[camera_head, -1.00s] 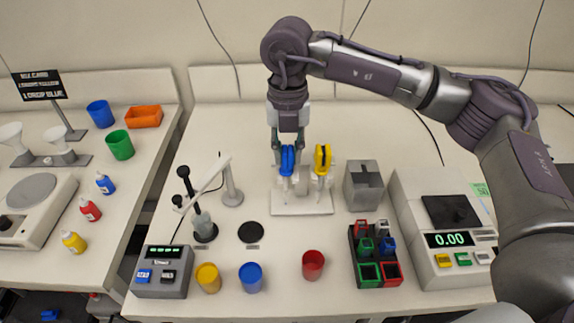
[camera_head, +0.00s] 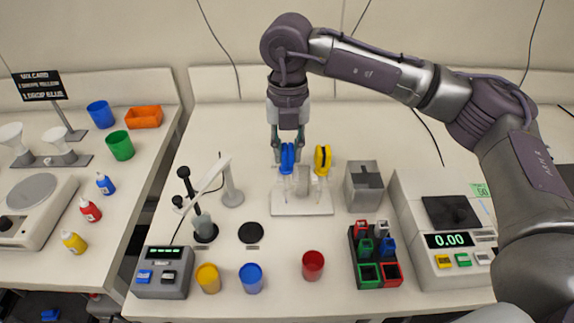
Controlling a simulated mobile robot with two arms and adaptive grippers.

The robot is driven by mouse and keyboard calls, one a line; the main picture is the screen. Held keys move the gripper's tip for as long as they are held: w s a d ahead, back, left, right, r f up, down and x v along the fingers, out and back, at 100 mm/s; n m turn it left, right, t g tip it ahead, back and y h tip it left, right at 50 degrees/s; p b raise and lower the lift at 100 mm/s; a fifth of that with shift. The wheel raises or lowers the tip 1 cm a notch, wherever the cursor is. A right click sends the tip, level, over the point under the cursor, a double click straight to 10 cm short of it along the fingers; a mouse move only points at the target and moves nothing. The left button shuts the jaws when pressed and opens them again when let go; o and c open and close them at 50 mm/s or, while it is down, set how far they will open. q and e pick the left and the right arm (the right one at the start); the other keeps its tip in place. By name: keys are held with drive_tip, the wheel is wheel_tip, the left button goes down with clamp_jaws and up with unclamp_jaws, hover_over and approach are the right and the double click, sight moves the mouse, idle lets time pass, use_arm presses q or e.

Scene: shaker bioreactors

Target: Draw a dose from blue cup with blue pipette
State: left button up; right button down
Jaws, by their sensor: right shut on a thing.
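The blue pipette (camera_head: 288,160) stands upright at the white pipette stand (camera_head: 318,208), left of the yellow pipette (camera_head: 323,160). My right gripper (camera_head: 288,146) points down and is shut on the blue pipette's upper part. Whether the pipette is clear of its holder I cannot tell. The blue cup (camera_head: 251,276) stands at the front of the table, between a yellow cup and a red cup, well in front of the gripper. My left gripper is not in view.
A yellow cup (camera_head: 208,277) and a red cup (camera_head: 312,264) flank the blue cup. A mixer with a control box (camera_head: 163,272) is at left. A grey bin (camera_head: 364,188), a rack of small boxes (camera_head: 376,272) and a scale (camera_head: 450,240) are at right.

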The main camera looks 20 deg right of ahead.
drive_tip(key=shift+s+a+r, duration=0.1)
idle(0.3)
drive_tip(key=shift+s+a+b, duration=0.25)
drive_tip(key=shift+s, duration=0.6)
drive_tip(key=shift+s+a+b, duration=0.2)
drive_tip(key=shift+s+b, duration=0.05)
drive_tip(key=shift+s, duration=0.6)
drive_tip(key=shift+s+a+b, duration=0.25)
drive_tip(key=shift+s, duration=0.6)
